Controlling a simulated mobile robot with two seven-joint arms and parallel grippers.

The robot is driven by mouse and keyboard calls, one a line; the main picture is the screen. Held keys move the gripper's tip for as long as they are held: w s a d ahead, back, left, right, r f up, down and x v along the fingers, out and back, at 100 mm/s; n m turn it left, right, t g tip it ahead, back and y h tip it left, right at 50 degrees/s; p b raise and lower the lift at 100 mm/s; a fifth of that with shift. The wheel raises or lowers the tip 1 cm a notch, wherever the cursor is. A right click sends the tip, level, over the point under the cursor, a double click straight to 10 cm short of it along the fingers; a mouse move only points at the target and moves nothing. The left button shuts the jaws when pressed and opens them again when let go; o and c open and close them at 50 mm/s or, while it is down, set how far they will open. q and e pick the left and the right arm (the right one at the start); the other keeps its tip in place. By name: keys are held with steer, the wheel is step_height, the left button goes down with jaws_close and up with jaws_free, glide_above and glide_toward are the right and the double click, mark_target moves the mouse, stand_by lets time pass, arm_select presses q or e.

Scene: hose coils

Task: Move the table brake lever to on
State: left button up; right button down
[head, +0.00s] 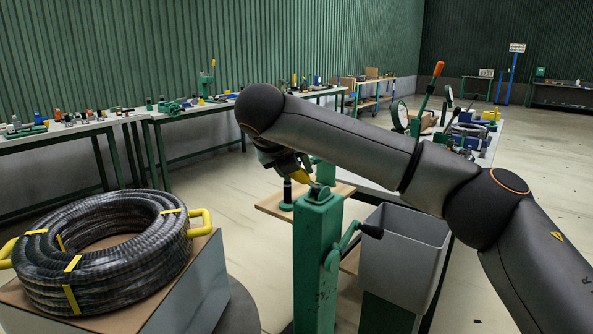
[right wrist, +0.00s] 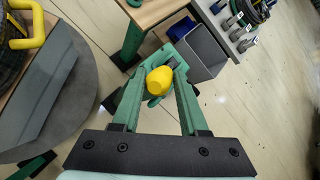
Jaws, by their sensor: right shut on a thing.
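The brake lever ends in a yellow knob (head: 301,177) at the top of a green post (head: 318,262), in the middle of the head view. The knob also shows in the right wrist view (right wrist: 159,81), between the green fingers of my right gripper (right wrist: 158,92). My right gripper (head: 292,163) is shut on this knob, coming down on it from above. The lever leans up and to the left from the post top in the head view. The gripper and arm hide part of it, and no on or off marking is readable. My left gripper is not in view.
A black hose coil (head: 108,245) with yellow ties lies on a board at the left, near yellow handles (head: 203,222). A grey bin (head: 403,262) and a black-knobbed crank (head: 370,231) stand right of the post. Benches with tools (head: 60,131) line the wall.

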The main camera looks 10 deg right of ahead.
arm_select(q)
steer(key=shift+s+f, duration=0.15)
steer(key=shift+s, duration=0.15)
arm_select(e)
steer(key=shift+s+a+f, duration=0.1)
steer(key=shift+a+f, duration=0.3)
steer(key=c, duration=0.5)
jaws_free()
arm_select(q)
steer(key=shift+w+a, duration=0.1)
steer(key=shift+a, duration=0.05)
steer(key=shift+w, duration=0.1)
arm_select(e)
steer(key=shift+d+r, duration=0.15)
steer(key=shift+r, duration=0.1)
steer(key=v, duration=1.2)
steer(key=shift+s+r, duration=0.1)
steer(key=shift+r, duration=0.05)
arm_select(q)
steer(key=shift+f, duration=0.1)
